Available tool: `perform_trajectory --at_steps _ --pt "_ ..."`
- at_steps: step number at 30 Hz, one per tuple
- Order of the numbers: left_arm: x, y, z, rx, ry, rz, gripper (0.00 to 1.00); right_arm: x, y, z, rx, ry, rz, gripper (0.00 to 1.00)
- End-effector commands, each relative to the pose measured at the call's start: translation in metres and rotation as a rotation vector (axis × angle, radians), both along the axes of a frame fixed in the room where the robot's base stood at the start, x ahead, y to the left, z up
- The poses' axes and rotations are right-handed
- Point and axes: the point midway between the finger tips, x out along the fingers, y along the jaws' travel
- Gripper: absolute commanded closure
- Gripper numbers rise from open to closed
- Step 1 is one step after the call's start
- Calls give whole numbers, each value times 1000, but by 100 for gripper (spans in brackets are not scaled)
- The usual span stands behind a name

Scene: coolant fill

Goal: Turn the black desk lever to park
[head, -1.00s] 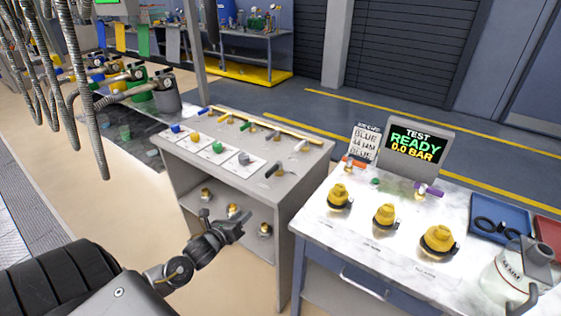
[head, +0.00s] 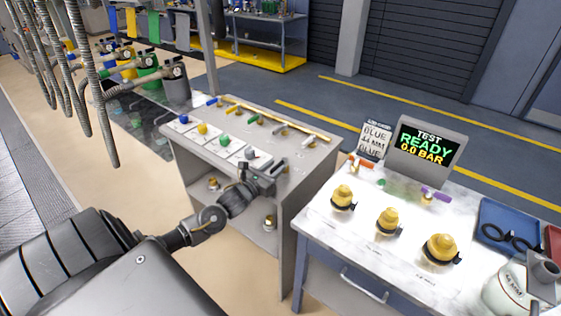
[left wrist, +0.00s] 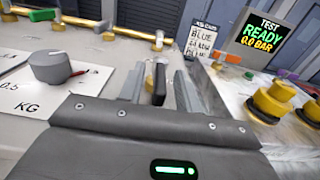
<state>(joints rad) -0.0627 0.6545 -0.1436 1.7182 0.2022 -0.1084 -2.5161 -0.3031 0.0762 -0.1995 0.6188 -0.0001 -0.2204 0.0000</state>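The black desk lever (left wrist: 159,84) stands between the two fingers of my left gripper (left wrist: 160,88) in the left wrist view. The fingers are apart, with a gap on each side of the lever. In the head view my left gripper (head: 272,176) is at the front right corner of the grey desk (head: 300,160), and it largely hides the lever there. The lever's base and any park mark are hidden. My right gripper is in neither view.
A grey knob (left wrist: 50,68) on a white card sits just left of the gripper, with green, yellow and blue knobs beyond. Several levers and a yellow rail (head: 275,120) line the desk's back. A marble-topped bench (head: 330,222) with yellow valves and a READY display (head: 424,150) stands right.

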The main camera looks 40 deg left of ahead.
Motion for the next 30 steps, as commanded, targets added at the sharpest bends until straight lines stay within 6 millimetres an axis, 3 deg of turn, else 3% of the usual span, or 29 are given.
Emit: perform_trajectory --at_steps 6,17,25,30 --pt "26 0 1 -2 -1 0 66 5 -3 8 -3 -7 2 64" --pt "32 -1 -1 -1 1 -3 66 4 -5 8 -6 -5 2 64" --pt "32 -1 -1 -1 1 -2 99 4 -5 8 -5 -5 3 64" --pt "32 -4 -1 -2 1 -3 100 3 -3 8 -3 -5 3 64"
